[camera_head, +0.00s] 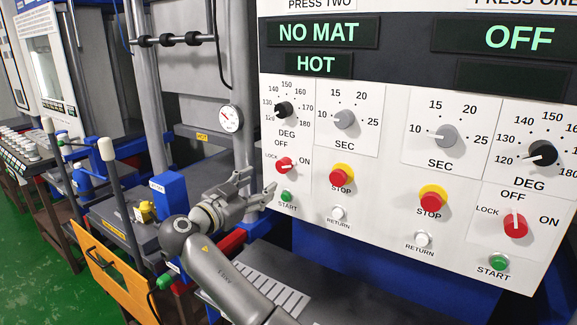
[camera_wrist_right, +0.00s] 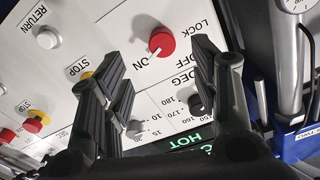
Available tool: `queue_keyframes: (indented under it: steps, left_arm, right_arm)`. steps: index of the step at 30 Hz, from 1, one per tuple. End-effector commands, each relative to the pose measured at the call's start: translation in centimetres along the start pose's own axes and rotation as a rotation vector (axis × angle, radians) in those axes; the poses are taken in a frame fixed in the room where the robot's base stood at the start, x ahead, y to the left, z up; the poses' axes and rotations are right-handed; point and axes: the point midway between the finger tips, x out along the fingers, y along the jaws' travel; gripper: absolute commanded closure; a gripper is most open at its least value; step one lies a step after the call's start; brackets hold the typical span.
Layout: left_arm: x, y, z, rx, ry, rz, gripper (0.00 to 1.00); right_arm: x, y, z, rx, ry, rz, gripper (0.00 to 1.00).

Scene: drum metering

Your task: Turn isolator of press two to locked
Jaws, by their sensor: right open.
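The isolator of press two is a red knob (camera_head: 285,166) on the left half of the white control panel, with LOCK at its left, OFF above and ON at its right. Its white mark points toward ON. In the right wrist view the red knob (camera_wrist_right: 161,41) shows beyond the fingers, between their lines, with its mark toward ON. My right gripper (camera_head: 261,187) is open and empty, just left of and a little below the knob, apart from it. The two fingers also show in the right wrist view (camera_wrist_right: 160,75). My left gripper is not in view.
Close by are a green START button (camera_head: 287,196), a red STOP button on yellow (camera_head: 340,177) and a black DEG dial (camera_head: 284,109). Press one has its own red isolator (camera_head: 515,223). The display (camera_head: 322,33) reads NO MAT, with HOT below. A blue box (camera_head: 169,194) stands left of my gripper.

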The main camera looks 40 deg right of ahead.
Motion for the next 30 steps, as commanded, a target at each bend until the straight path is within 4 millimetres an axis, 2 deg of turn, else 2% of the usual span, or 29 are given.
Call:
queue_keyframes:
  steps: [5, 12, 18, 24, 30]
  left_arm:
    - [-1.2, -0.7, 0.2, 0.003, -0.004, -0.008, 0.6]
    - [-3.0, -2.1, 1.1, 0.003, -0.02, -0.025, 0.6]
    - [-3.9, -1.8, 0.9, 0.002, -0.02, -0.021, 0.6]
    - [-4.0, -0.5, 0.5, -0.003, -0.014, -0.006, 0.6]
    - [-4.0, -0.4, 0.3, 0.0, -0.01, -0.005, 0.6]
  right_arm:
    - [2.4, 0.0, -0.4, -0.003, 0.002, 0.003, 0.45]
    - [7.0, -0.1, -0.5, -0.003, 0.002, 0.002, 0.45]
    - [9.7, -0.1, -0.2, -0.004, 0.001, 0.001, 0.45]
    - [10.6, 0.0, 0.0, -0.001, -0.001, 0.0, 0.45]
    - [10.6, 0.0, 0.0, -0.001, -0.001, 0.0, 0.45]
